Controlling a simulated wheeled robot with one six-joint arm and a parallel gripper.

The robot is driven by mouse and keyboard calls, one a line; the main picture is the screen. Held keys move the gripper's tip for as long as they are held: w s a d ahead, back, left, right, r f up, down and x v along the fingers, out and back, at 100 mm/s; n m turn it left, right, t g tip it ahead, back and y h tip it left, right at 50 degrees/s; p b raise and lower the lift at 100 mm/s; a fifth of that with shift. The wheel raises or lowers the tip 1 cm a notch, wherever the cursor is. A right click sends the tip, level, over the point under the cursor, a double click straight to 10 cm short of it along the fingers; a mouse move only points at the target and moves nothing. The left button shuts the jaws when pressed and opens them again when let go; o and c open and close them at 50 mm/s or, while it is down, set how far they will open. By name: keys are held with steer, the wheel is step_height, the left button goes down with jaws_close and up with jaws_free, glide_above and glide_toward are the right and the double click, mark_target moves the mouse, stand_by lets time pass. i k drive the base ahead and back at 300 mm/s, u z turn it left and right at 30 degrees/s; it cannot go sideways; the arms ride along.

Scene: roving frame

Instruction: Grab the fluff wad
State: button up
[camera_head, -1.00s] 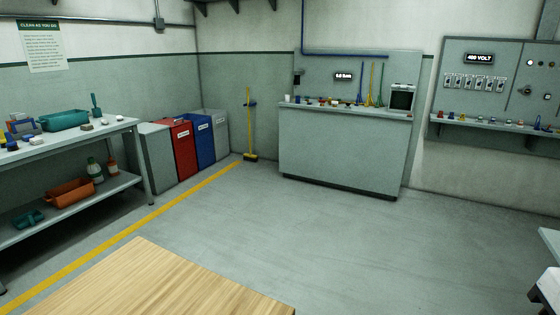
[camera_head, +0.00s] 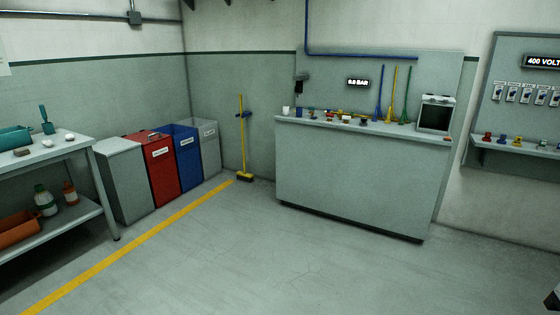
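I cannot make out a fluff wad for certain. Two small whitish lumps lie on the left workbench (camera_head: 40,160), one near its right end (camera_head: 70,138) and one a little further left (camera_head: 47,143). They are too small to identify. Several small items, also too small to name, stand on the grey counter (camera_head: 345,180) at the back wall.
Grey, red (camera_head: 162,165) and blue (camera_head: 187,158) bins stand along the left wall. A yellow broom (camera_head: 243,140) leans in the corner. A shelf (camera_head: 515,155) with small items hangs at right. The middle floor (camera_head: 270,260) is clear, crossed at left by a yellow line.

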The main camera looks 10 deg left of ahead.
mark_target(48, 144)
steer(key=i, duration=1.3)
steer(key=u, duration=2.8)
steer(key=i, duration=5.5)
steer(key=z, duration=2.2)
